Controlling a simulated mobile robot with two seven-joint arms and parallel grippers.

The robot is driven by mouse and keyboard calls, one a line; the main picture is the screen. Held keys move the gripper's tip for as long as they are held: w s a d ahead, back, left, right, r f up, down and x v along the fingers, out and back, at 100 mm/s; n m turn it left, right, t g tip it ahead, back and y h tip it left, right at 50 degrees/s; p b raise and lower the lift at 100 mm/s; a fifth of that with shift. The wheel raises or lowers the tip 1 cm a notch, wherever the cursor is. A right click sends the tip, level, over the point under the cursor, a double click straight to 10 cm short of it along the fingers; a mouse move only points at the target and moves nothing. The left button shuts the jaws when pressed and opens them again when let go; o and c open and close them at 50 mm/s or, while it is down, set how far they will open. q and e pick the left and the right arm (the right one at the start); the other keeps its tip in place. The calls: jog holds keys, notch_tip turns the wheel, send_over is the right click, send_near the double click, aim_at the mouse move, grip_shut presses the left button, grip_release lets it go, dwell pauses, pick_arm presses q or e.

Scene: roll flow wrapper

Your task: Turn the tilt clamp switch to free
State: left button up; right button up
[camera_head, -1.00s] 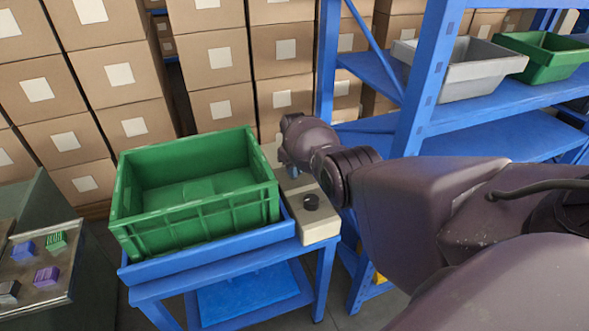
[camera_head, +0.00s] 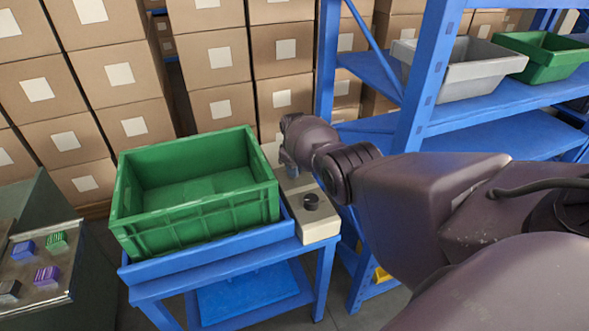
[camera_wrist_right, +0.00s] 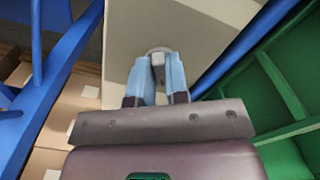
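A beige control box (camera_head: 320,228) stands on the right end of the blue stand. A black round knob (camera_head: 311,201) on its near part is free of my gripper. My right gripper (camera_head: 289,170) points down at the far part of the box. In the right wrist view, the two light-blue fingers (camera_wrist_right: 155,76) are close together on either side of a small grey switch (camera_wrist_right: 158,52) on the beige face. They appear closed on it, and they hide most of it. No label or switch position can be read. My left gripper is not in view.
A green crate (camera_head: 197,222) sits on the blue stand (camera_head: 225,261), close beside the control box. A blue shelf (camera_head: 495,99) with grey (camera_head: 460,70) and green bins stands at the right. Stacked cartons (camera_head: 125,75) fill the back. A tray with small blocks is at left.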

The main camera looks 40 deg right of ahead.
jog(key=o, duration=0.4)
notch_tip(320, 180, up, 11)
jog(key=p, duration=0.4)
jog(key=shift+f, duration=0.1)
dwell(0.4)
